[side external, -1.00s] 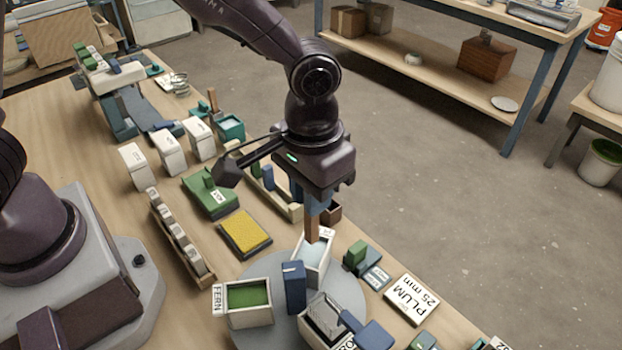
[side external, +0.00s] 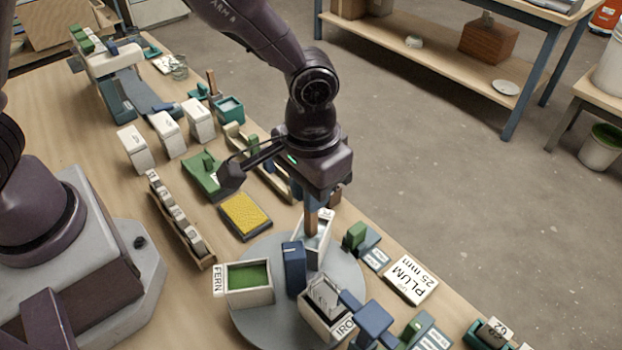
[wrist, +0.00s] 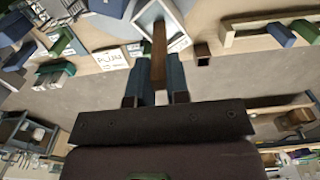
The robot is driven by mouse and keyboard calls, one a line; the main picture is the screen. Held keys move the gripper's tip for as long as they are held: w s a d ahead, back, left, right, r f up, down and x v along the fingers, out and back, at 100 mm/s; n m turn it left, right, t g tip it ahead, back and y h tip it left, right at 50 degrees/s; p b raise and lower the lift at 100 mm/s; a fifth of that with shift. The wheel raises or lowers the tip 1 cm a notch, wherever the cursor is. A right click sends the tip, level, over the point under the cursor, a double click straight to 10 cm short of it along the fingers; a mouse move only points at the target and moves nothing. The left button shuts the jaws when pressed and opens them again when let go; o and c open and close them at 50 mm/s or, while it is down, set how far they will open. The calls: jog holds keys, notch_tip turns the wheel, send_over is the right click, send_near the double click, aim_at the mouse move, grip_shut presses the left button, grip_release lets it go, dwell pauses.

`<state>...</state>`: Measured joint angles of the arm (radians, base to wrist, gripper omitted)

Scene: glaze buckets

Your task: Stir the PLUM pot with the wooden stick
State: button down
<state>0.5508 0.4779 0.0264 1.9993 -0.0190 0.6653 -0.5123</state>
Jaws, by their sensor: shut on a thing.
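My gripper (side external: 313,190) is shut on the wooden stick (side external: 312,222), which points down. The stick's lower end is at the mouth of a white pot (side external: 322,250) on the grey turntable (side external: 345,262). Its tip appears inside the pot; the depth is hard to tell. The wrist view shows the stick (wrist: 159,55) between the fingers, with its far end over the pot's pale blue inside (wrist: 152,18). This pot's label is too small to read. A card reading PLUM 25 min (side external: 410,279) lies just right of the turntable.
On the turntable are the FERN pot (side external: 262,297) with green inside, a pot labelled IRO... (side external: 318,322), and a blue upright block (side external: 293,272) close to the stick. A yellow pad (side external: 245,216) lies to the left. Green and blue blocks (side external: 358,237) stand to the right.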

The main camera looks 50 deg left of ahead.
jog(key=shift+f, duration=2.15)
jog(key=shift+d, duration=0.15)
